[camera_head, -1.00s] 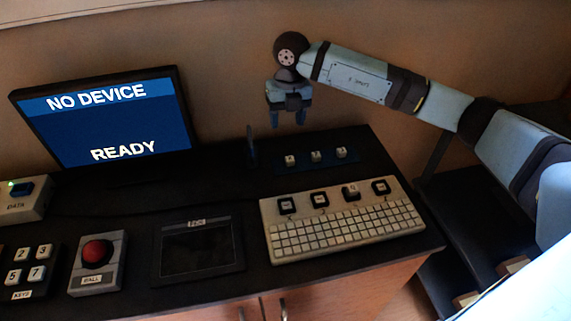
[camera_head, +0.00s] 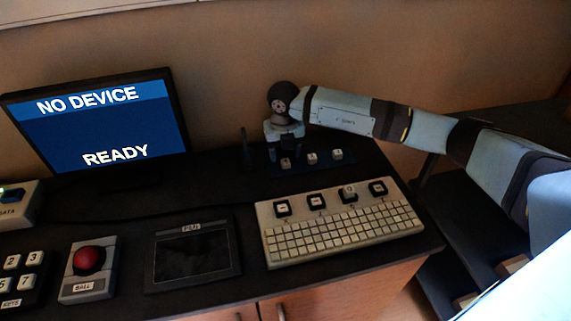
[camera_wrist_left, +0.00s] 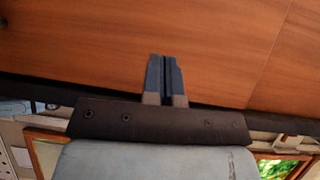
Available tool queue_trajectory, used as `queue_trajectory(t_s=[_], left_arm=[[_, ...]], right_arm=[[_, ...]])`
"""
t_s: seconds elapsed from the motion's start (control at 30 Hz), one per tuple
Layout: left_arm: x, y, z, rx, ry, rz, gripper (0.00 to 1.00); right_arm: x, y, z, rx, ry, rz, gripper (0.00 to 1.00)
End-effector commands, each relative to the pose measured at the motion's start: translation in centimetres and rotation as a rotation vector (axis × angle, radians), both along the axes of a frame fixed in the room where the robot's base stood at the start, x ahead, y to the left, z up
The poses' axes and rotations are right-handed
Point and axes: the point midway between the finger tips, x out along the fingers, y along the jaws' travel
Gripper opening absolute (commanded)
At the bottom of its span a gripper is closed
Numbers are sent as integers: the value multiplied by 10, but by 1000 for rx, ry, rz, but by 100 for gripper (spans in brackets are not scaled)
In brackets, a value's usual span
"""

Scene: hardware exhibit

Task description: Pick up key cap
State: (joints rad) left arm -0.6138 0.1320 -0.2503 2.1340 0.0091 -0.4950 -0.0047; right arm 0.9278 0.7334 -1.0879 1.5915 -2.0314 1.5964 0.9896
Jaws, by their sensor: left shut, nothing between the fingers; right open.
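Three small light key caps, left (camera_head: 285,163), middle (camera_head: 312,158) and right (camera_head: 337,154), sit in a row on a dark blue tray (camera_head: 322,166) behind the keyboard. My right gripper (camera_head: 288,150) is open and points down just behind or above the left key cap; its fingers are dark and small here, and I cannot tell whether they touch it. The beige keyboard (camera_head: 340,233) has a row of black square switch positions along its back; the third from the left bears a raised key cap (camera_head: 348,191). My left gripper (camera_wrist_left: 165,78) is shut and empty in the left wrist view, before a wooden surface.
A thin dark upright piece (camera_head: 246,150) stands left of the tray. A monitor (camera_head: 100,125) reads "NO DEVICE" and "READY". A dark tablet (camera_head: 195,258), a red ball unit (camera_head: 88,262) and a number keypad (camera_head: 22,270) lie on the black desktop (camera_head: 215,185).

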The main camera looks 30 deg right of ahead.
Motion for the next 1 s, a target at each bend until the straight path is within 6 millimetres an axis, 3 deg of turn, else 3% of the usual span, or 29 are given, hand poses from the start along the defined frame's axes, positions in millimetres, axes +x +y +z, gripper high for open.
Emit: queue_trajectory(t_s=[0.13, 0.37, 0.5, 0.6, 1.0], left_arm=[[0, 0, -1, 1, -3, -1, 0], [0, 0, 0, 0, -3, -2, 0], [0, -1, 0, 0, -3, -2, 0], [0, -1, 0, 0, -3, -2, 0], [0, 0, 1, 0, -3, -2, 0]], right_arm=[[0, -1, -19, -1, 0, -2, 55], [0, -1, -19, 0, -1, -1, 53], [0, -1, -19, 0, -1, -1, 21], [0, -1, -19, 0, -1, -1, 2], [0, -1, -17, -1, -2, -1, 2]])
